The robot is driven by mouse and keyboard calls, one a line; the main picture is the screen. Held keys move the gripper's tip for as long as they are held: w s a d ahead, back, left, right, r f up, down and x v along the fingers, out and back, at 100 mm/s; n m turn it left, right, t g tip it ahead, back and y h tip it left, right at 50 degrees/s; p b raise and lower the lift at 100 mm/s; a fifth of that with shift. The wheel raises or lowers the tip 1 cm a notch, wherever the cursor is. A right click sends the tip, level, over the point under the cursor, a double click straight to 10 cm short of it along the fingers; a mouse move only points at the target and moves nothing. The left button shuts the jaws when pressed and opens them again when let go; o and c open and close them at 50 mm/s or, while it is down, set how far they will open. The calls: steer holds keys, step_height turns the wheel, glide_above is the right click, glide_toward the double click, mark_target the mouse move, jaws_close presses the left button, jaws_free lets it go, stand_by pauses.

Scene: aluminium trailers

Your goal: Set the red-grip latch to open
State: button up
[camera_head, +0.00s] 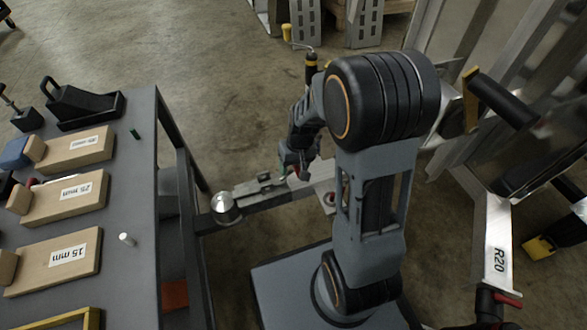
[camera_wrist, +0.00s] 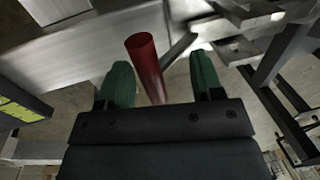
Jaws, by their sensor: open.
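The red grip (camera_wrist: 147,66) of the latch stands out between the two green fingertips of my gripper (camera_wrist: 162,84) in the wrist view. It is nearer the left finger, and a gap shows on its right. The jaws are apart, and I cannot tell whether either finger touches the grip. In the head view my gripper (camera_head: 298,162) is low beside the trailer coupling (camera_head: 265,185), partly hidden by my own arm. A small red spot shows near it there, but the latch itself is too small to make out.
A grey workbench (camera_head: 143,215) with labelled wooden blocks (camera_head: 66,198) stands on the left. A metal frame marked R20 (camera_head: 497,250) stands on the right. Open concrete floor (camera_head: 190,70) lies behind.

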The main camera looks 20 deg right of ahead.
steer(key=shift+f, duration=0.2)
steer(key=shift+c, duration=0.2)
jaws_close()
stand_by(0.4)
